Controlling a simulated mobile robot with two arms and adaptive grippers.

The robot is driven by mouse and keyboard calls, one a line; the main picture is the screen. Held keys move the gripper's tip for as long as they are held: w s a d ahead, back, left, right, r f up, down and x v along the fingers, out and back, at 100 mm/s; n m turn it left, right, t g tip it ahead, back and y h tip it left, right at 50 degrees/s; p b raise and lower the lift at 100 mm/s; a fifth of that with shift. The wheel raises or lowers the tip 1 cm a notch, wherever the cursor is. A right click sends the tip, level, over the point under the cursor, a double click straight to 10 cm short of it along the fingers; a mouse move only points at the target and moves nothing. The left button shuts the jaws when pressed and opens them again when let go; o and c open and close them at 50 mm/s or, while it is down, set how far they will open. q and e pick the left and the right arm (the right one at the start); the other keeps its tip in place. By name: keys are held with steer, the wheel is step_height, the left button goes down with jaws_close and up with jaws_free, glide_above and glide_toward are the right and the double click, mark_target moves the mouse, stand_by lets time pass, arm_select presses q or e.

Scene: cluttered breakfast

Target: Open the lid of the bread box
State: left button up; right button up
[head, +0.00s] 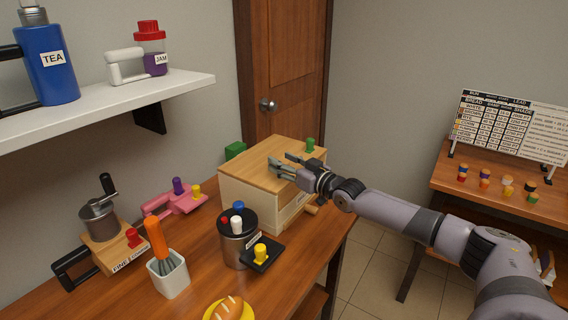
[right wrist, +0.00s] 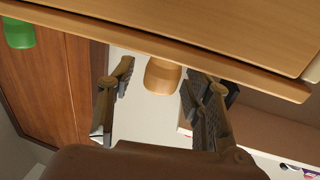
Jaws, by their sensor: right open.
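The bread box (head: 240,189) is a pale wooden box on the table in the head view. A round wooden handle (head: 312,209) sticks out at the front right. In the right wrist view a wooden panel (right wrist: 220,35) spans the top, and a wooden knob (right wrist: 163,76) shows between the open fingers, with no clear contact. My left gripper is not in view.
A dark canister (head: 237,240) with coloured knobs stands in front of the box. A grinder (head: 100,220), a whisk in a white cup (head: 168,280) and bread on a yellow plate (head: 208,312) are nearer. A shelf (head: 150,95) is at upper left.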

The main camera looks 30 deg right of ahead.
jaws_close()
stand_by(0.7)
